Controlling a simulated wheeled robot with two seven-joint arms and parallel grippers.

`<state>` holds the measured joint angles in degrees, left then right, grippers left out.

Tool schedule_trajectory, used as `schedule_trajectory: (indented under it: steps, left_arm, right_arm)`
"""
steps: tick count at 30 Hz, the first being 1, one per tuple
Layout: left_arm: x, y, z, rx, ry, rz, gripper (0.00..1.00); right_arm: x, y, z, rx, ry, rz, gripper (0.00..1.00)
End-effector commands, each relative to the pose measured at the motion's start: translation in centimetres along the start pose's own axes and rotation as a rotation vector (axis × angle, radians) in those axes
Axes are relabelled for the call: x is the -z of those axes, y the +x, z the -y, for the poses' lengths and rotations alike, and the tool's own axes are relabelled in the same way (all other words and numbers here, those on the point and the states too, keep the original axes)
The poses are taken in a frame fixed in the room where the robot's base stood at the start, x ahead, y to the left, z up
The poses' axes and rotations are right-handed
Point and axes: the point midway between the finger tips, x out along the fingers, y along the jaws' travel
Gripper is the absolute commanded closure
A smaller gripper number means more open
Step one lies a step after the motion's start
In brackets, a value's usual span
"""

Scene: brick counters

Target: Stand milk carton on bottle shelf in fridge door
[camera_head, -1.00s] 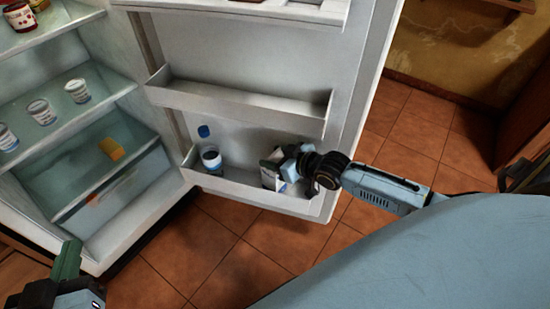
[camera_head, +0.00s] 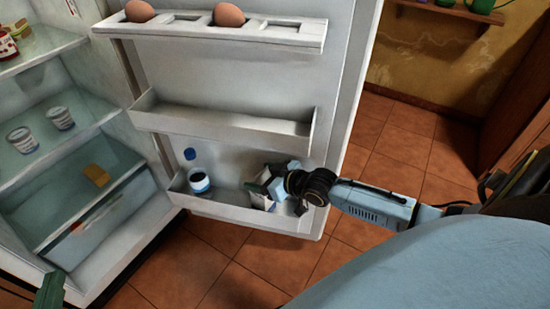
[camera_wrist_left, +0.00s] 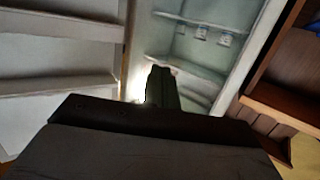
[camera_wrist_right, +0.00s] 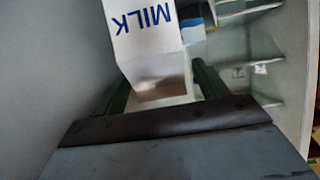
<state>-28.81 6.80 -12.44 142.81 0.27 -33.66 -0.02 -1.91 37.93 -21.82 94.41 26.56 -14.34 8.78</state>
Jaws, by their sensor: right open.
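The white milk carton (camera_head: 260,202) is in the low bottle shelf (camera_head: 228,211) of the open fridge door, near its right end. It looks roughly upright, partly hidden by my right gripper (camera_head: 271,182). In the right wrist view the carton (camera_wrist_right: 145,42) shows blue MILK lettering. There my right gripper (camera_wrist_right: 160,75) is open, its two green fingers apart on either side of the carton's near end, with gaps visible. My left gripper (camera_head: 50,291) shows only its green tip at the lower left edge. In the left wrist view (camera_wrist_left: 161,88) its fingers are together and empty.
A blue-capped bottle (camera_head: 197,177) stands at the left of the same shelf. An empty door shelf (camera_head: 222,124) and an egg rack (camera_head: 213,34) are above. Yogurt cups (camera_head: 60,117) and a yellow item (camera_head: 96,175) are inside the fridge. Tiled floor (camera_head: 245,270) lies below.

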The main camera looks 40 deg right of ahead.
Motion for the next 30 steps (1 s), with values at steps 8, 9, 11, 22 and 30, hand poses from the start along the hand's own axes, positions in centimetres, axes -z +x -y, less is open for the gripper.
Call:
schedule_trajectory:
  steps: [8,9,11,22,30]
  left_arm:
    - [-3.9,-1.1,0.9,0.022,0.001,0.248,1.0]
    - [-4.6,-1.4,1.0,0.026,0.001,0.292,1.0]
    - [-5.6,-1.9,1.2,0.031,0.001,0.357,1.0]
    - [-11.0,-6.8,2.4,0.067,-0.009,0.76,1.0]
    - [-13.7,-11.7,3.1,0.091,-0.023,1.047,1.0]
  right_arm:
    - [0.1,-2.1,0.0,0.0,0.001,0.002,0.28]
    - [0.0,-2.5,0.0,0.0,0.001,0.002,0.28]
    - [0.1,-3.0,0.0,0.0,0.0,0.003,0.28]
    - [0.0,-6.5,0.0,-0.001,0.0,0.003,0.28]
    - [0.0,-9.1,0.0,0.0,0.001,0.003,0.28]
